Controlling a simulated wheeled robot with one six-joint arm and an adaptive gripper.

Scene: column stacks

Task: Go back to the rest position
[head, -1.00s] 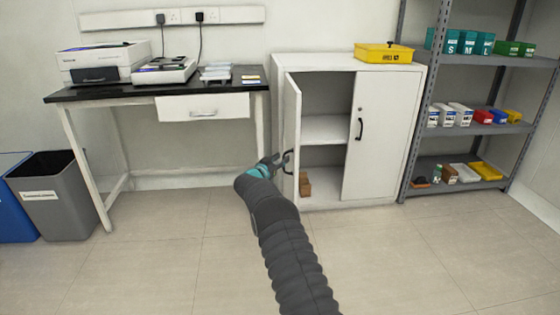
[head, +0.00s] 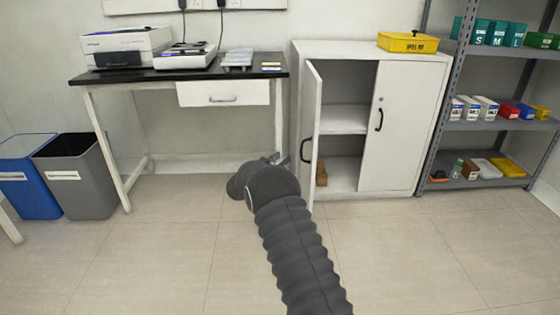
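My arm reaches up from the bottom of the head view. My gripper (head: 278,159) is mostly hidden behind my own wrist, in front of the desk's right leg and left of the cabinet. Only a small dark part of it shows, so I cannot tell whether it is open or shut or whether it holds anything. The white cabinet (head: 408,130) stands to the right. Its left door (head: 312,125) is open towards me and its right door is closed. My gripper appears apart from the open door's handle (head: 306,150).
A brown block (head: 321,173) sits in the cabinet's bottom. A desk (head: 130,76) with a printer (head: 126,47) stands left, beside grey (head: 84,190) and blue (head: 28,185) bins. A stocked shelf unit (head: 495,124) stands right. The floor in front is clear.

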